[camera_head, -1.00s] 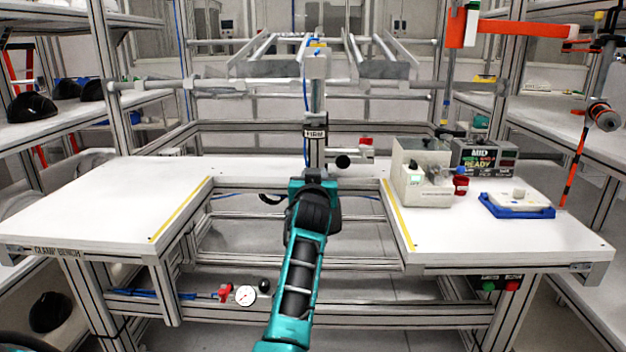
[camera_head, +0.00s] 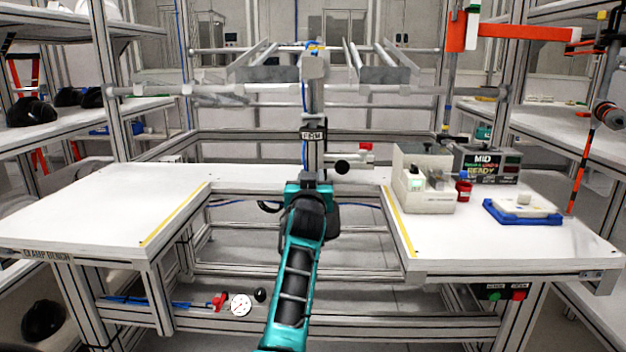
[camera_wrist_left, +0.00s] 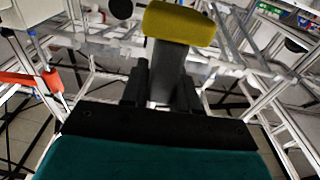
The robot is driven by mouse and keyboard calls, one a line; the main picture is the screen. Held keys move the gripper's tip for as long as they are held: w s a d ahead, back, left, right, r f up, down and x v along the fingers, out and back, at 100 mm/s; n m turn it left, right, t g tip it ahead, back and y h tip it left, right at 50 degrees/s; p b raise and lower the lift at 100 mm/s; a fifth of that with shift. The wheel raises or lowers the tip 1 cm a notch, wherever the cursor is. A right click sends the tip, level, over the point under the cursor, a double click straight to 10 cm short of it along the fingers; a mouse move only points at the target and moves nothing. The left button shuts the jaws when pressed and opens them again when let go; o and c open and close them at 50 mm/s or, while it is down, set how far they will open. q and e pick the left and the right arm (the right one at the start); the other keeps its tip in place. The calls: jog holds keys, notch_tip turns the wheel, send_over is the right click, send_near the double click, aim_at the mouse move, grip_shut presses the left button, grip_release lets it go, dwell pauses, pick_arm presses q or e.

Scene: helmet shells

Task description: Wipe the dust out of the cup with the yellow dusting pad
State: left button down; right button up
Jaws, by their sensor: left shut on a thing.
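In the left wrist view the yellow dusting pad (camera_wrist_left: 180,23) sits on the end of a grey handle (camera_wrist_left: 170,72). My left gripper (camera_wrist_left: 161,88) is shut on that handle, and the pad sticks out beyond the fingers. The pad is clear of any surface that I can make out. In the head view a small black round part (camera_head: 342,167) sits beside the post (camera_head: 314,150) at the bench's middle. It may be the cup, but I cannot tell, and its inside and any dust do not show. My right gripper's jaws are not seen.
The white clamp bench (camera_head: 90,215) has an open gap in its middle and a mostly bare left side. A beige device (camera_head: 425,180), a display box (camera_head: 487,166), a red jar (camera_head: 464,192) and a blue tray (camera_head: 522,218) stand on the right. Metal rails (camera_head: 375,65) hang above.

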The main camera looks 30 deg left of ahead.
pick_arm(q)
jog(key=shift+g+h, duration=0.3)
jog(key=shift+g, duration=0.1)
jog(key=shift+d+f, duration=0.1)
jog(key=shift+f, duration=2.4)
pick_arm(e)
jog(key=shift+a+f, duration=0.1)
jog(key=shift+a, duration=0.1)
pick_arm(q)
jog(key=shift+w+f, duration=0.1)
jog(key=shift+w+a+f, duration=0.2)
jog(key=shift+w+f, duration=0.2)
jog(key=shift+f, duration=0.15)
jog(key=shift+r, duration=0.5)
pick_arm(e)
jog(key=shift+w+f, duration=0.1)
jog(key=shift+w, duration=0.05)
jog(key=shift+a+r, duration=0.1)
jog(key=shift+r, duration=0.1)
pick_arm(q)
jog(key=shift+f+p, duration=0.25)
jog(key=shift+p, duration=0.1)
jog(key=shift+f, duration=0.15)
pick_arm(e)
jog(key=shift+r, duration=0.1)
